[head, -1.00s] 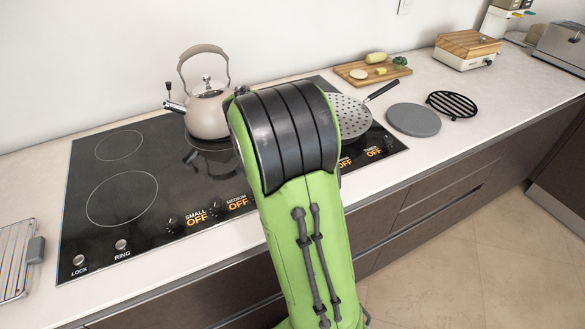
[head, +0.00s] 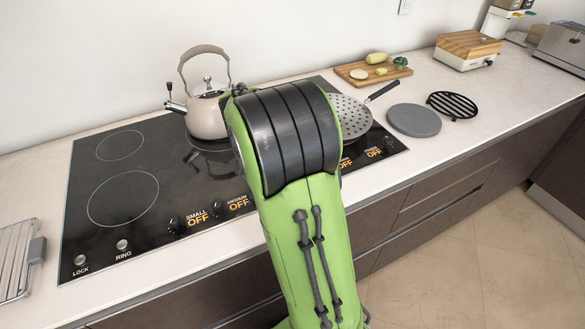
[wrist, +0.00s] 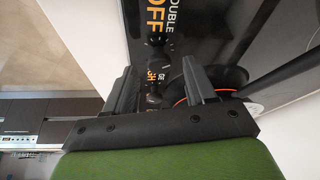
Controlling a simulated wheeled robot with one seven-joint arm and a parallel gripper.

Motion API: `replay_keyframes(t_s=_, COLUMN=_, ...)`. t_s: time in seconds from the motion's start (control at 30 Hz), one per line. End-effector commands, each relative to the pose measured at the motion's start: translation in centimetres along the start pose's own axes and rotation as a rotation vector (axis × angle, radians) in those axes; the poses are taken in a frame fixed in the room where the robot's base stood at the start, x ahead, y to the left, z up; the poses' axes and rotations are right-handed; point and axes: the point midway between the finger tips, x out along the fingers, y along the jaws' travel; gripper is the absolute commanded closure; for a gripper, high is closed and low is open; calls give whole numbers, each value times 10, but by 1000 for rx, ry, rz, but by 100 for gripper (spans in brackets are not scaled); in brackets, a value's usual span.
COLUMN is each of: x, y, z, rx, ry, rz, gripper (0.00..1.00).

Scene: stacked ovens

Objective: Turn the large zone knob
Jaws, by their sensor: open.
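The black cooktop (head: 120,215) has a row of knobs along its front edge. Labels reading SMALL OFF and MEDIUM OFF show left of my arm, which hides the middle of the row in the head view. In the wrist view, my gripper (wrist: 157,88) is open, its two fingers on either side of a dark knob (wrist: 153,97). A partly covered label beside this knob ends in "GE", fitting the large zone; its orange word is not fully legible. I cannot tell whether the fingers touch the knob. Another knob (wrist: 158,46) sits beyond it, by the DOUBLE OFF label.
A kettle (head: 207,115) stands on the back of the cooktop. A perforated pan (head: 350,117) sits on the right, its handle pointing back right. A thin orange arc shows near the right finger in the wrist view. A wire rack (head: 15,260) lies at left.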

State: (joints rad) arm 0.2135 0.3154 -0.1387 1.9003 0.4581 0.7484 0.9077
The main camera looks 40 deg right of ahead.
Motion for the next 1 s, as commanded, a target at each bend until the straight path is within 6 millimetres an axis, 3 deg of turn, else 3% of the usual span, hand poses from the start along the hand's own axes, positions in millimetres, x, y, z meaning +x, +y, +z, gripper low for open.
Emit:
replay_keyframes(t_s=0.3, x=-96, y=-2, z=-2, rx=-2, ry=0, rz=-9, gripper=45)
replay_keyframes(t_s=0.5, x=-137, y=-1, z=-1, rx=-2, ry=0, rz=-5, gripper=45)
replay_keyframes(t_s=0.63, x=-145, y=0, z=-1, rx=0, ry=-1, rz=-2, gripper=45)
replay_keyframes(t_s=1.0, x=-144, y=0, z=0, rx=0, ry=-1, rz=-2, gripper=45)
